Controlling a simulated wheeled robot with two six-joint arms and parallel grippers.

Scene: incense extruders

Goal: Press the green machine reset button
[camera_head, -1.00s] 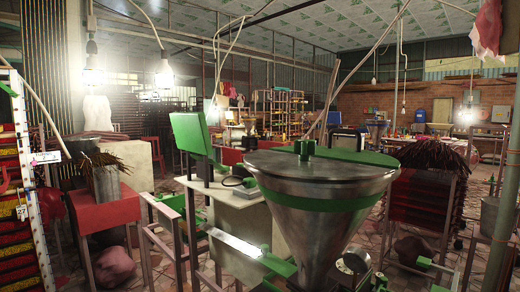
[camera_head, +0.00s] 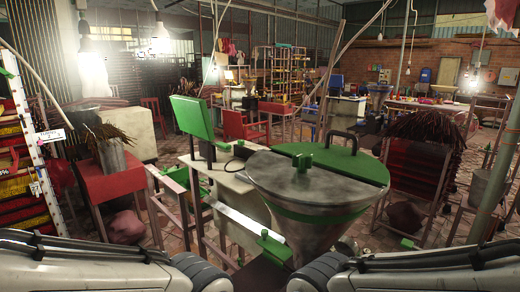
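The incense extruder stands right in front of me, with a metal hopper (camera_head: 315,225) under a half-green lid (camera_head: 335,163). A green control box (camera_head: 193,117) sits on its left side, seen from the side or back. I cannot make out a green reset button on it. My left arm enters at the bottom left and my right arm at the bottom right. Both grippers are outside the picture.
A red stand (camera_head: 112,182) with a bundle of incense sticks (camera_head: 110,140) is on the left. A red rack (camera_head: 420,170) topped with sticks stands on the right. A grey-green post (camera_head: 500,160) rises at the right edge.

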